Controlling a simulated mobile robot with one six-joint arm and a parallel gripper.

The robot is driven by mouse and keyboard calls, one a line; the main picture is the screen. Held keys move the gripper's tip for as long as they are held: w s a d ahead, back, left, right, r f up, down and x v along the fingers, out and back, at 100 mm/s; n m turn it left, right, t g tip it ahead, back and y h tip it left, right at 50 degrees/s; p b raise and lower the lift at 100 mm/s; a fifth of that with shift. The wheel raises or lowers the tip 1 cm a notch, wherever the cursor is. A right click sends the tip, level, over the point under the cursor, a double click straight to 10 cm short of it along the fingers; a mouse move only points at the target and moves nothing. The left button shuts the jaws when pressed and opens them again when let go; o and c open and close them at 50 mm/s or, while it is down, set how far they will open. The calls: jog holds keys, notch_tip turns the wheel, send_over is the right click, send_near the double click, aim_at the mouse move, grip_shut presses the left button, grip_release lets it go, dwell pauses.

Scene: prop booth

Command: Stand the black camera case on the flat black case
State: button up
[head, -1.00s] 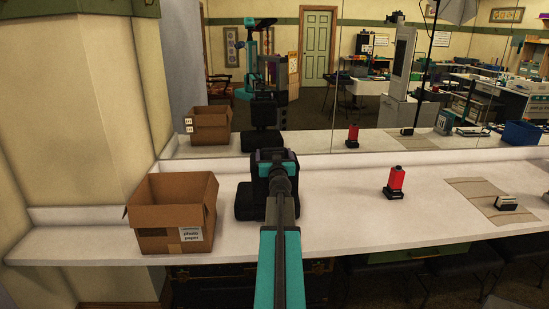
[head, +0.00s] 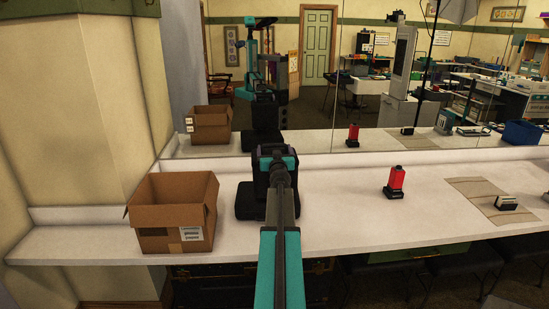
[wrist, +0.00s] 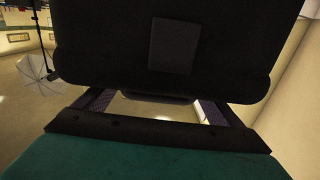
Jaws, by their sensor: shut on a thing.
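The black camera case (head: 265,150) is held over the flat black case (head: 248,205), which lies on the white counter. In the wrist view the camera case (wrist: 225,55) is a large dark block with a square patch, filling the upper picture. My gripper (head: 277,165) is shut on the camera case; its fingers also show at the case's lower edge in the wrist view (wrist: 155,105). My arm hides the right part of the flat case. I cannot tell whether the two cases touch.
An open cardboard box (head: 172,220) stands to the left on the counter (head: 340,205). A red item on a black base (head: 394,182) stands to the right. A small dark and pale item (head: 507,203) lies on a tan mat (head: 485,190). A mirror runs behind the counter.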

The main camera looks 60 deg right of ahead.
jog(key=shift+w+d, duration=0.25)
jog(key=shift+d, duration=0.15)
jog(key=shift+f+b, duration=0.95)
jog(key=shift+f, duration=0.8)
jog(key=o, duration=1.8)
jog(key=shift+b+v, duration=1)
jog(key=shift+v, duration=5.1)
jog(key=shift+s, duration=0.1)
